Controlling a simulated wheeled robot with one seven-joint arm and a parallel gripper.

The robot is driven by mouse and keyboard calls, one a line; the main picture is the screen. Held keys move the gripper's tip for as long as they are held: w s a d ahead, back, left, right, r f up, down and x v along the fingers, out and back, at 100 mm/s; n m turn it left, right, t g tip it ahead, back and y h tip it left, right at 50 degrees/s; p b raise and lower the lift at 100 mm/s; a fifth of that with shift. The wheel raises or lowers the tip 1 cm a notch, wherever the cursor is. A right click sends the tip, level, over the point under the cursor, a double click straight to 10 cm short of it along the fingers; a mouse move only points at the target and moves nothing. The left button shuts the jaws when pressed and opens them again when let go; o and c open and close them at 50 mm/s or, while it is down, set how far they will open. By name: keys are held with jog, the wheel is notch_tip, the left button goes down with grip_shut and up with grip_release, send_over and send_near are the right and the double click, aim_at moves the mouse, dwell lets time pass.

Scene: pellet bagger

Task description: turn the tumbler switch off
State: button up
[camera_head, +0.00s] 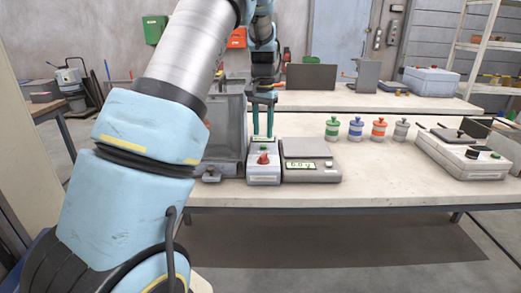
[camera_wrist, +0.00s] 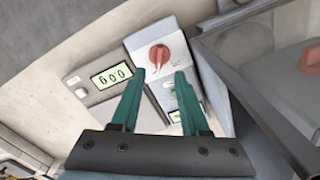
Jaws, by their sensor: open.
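A red switch (camera_head: 263,158) stands on a small white control box (camera_head: 264,180) near the front edge of the bench. In the wrist view the red switch (camera_wrist: 158,58) shows as a ridged knob on the box face. My gripper (camera_head: 263,136) is above and behind the box, pointing down. In the wrist view my gripper's green fingers (camera_wrist: 161,75) are spread apart and empty, with the red switch just beyond the gap. I cannot tell how far the tips are from it. The fingers hide part of the box face, where a green patch shows between them.
A grey scale (camera_head: 312,174) with a lit display stands right beside the box. A grey metal machine (camera_head: 226,130) stands close on its left. The front right bench is clear.

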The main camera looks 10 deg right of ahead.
aim_at(263, 155)
notch_tip(263, 155, down, 9)
jog(key=shift+r+p, duration=0.15)
jog(key=shift+p, duration=0.9)
jog(key=shift+c, duration=0.2)
grip_shut()
